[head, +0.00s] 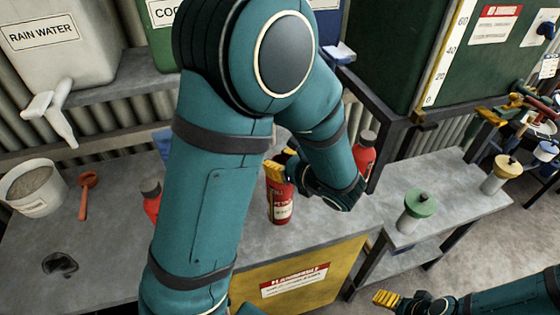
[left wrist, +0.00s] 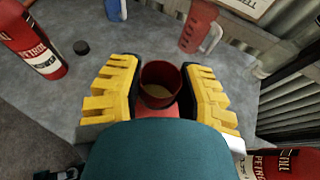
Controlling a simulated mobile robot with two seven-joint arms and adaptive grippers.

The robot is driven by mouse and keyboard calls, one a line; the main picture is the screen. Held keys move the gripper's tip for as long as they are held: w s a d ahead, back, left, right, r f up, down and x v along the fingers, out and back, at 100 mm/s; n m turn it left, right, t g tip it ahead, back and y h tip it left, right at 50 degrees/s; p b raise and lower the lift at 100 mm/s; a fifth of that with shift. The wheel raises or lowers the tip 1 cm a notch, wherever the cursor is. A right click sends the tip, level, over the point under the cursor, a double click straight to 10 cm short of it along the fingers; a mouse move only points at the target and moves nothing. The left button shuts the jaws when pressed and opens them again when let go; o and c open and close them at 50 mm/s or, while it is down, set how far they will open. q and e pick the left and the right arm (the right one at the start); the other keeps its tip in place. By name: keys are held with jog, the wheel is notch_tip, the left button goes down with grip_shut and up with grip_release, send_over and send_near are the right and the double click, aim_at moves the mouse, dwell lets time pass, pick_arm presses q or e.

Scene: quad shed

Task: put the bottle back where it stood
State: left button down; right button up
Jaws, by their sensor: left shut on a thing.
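My left gripper (head: 278,170) is shut on a red bottle (head: 280,205) with a pale label, near the front edge of the grey bench. The bottle looks upright; I cannot tell whether its base touches the bench. In the left wrist view the yellow fingers of the left gripper (left wrist: 160,95) stand on both sides of the red bottle (left wrist: 160,82), whose open top faces the camera. My right gripper (head: 386,298) shows only in part at the bottom right, and its opening is unclear.
Another red bottle (head: 366,150) stands right of my left gripper, and one (head: 152,203) is partly behind my arm.

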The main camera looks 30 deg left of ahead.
pick_arm(q)
jog(key=shift+f, duration=0.15)
jog(key=c, duration=0.7)
grip_release()
jog(key=shift+o, duration=0.2)
